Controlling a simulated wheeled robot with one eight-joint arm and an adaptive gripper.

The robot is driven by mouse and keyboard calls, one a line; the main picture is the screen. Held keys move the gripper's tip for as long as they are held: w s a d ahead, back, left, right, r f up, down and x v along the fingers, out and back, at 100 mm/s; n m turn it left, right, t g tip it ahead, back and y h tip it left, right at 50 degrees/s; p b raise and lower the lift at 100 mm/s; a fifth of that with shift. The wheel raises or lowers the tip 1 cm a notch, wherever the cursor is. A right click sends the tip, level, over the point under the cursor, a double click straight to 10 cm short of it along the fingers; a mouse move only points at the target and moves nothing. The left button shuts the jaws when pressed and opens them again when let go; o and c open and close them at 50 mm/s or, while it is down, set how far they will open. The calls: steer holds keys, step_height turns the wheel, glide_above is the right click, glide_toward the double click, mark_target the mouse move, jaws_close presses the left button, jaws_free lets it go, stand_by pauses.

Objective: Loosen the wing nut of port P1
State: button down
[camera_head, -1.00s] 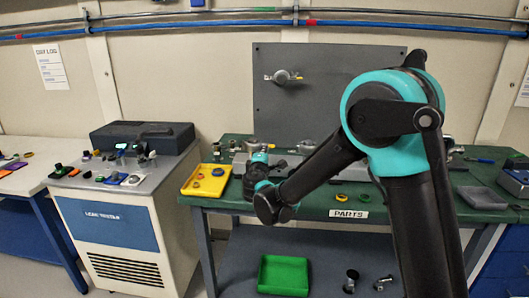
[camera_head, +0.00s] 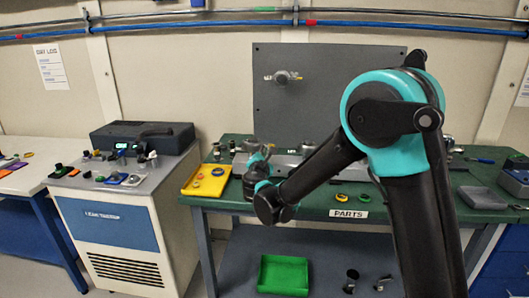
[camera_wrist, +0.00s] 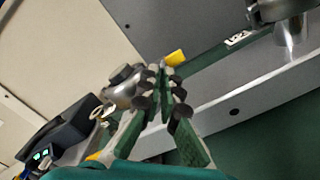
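My gripper (camera_wrist: 163,82) shows in the wrist view with its two fingers converging and their tips close together. A small yellow piece (camera_wrist: 175,58), which may be a wing of the wing nut, sits right at the tips. I cannot tell whether the fingers hold it. A metal port fitting (camera_wrist: 122,86) with a dark round end lies just left of the fingertips and is partly hidden by them. In the head view my wrist (camera_head: 258,172) is over the left part of the green table, and it hides the fitting there. No P1 label is readable.
Another metal fitting (camera_wrist: 290,28) stands on the grey rail (camera_wrist: 245,95) at right. A grey upright panel (camera_head: 325,115) carries a further port (camera_head: 285,77). A yellow tray (camera_head: 206,181) is left of my wrist, and a green bin (camera_head: 284,274) is below the table (camera_head: 320,207).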

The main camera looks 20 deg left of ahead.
steer(key=shift+n, duration=4.1)
steer(key=c, duration=1.8)
jaws_free()
steer(key=shift+o, duration=0.2)
